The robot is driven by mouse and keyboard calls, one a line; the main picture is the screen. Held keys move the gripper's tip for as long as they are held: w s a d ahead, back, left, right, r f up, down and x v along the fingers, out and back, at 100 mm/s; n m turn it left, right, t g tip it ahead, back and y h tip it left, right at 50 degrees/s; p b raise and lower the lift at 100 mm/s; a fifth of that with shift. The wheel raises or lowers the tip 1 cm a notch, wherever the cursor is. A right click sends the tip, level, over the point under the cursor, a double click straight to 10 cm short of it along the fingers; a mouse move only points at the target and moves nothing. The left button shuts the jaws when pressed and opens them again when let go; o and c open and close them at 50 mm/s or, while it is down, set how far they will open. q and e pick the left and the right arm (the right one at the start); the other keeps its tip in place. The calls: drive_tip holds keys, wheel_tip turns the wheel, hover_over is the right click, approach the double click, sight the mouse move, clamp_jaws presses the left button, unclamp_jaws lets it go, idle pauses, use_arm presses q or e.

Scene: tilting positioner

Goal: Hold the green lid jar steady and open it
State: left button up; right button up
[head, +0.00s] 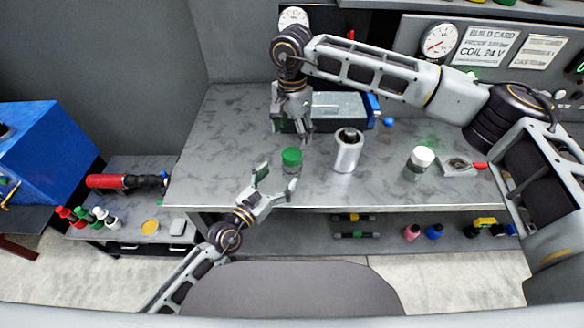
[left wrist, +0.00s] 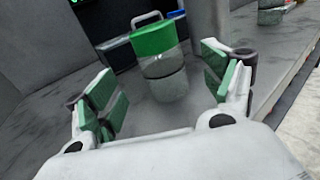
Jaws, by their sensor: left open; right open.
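The green lid jar (head: 291,160) stands upright on the grey workbench, left of centre in the head view. In the left wrist view the jar (left wrist: 161,62) has a green lid and a clear body, and stands beyond and between the open fingers. My left gripper (head: 264,184) is open at the bench's front edge, just to the front left of the jar and apart from it. Its pads (left wrist: 163,92) are green. My right gripper (head: 292,138) points down behind and above the jar. It is open, with nothing seen between its fingers.
A grey metal cylinder (head: 347,150) stands right of the jar. A white-capped jar (head: 420,159) stands farther right, beside a small tray (head: 459,167). A grey box with a blue end (head: 340,111) lies behind. A lower shelf (head: 300,239) holds small bottles. The bench left of the jar is clear.

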sight(286, 170)
use_arm(q)
drive_tip(key=shift+x, duration=3.4)
